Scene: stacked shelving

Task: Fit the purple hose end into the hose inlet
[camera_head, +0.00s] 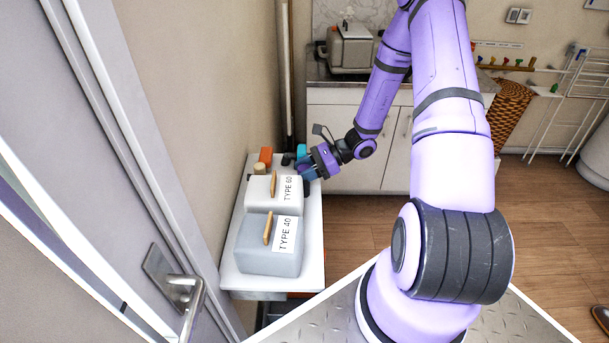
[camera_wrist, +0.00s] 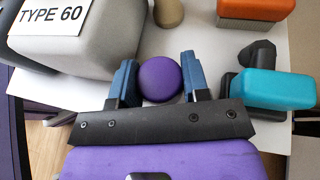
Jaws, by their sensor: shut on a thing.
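A round purple piece (camera_wrist: 160,79), which I take to be the hose end, sits between the blue fingers of my gripper (camera_wrist: 158,62) in the wrist view. My gripper is shut on it above the white shelf top. In the head view my gripper (camera_head: 307,168) is at the far right edge of the shelf, beside the TYPE 60 box, and the purple piece cannot be made out there. No hose can be seen trailing from it. I cannot tell which thing is the hose inlet.
The pale TYPE 60 box (camera_head: 258,192) and grey TYPE 40 box (camera_head: 262,248) stand on the white shelf (camera_head: 312,255). An orange block (camera_wrist: 257,9), a beige knob (camera_wrist: 168,12) and a turquoise block with dark parts (camera_wrist: 272,89) are close by. A wall is left.

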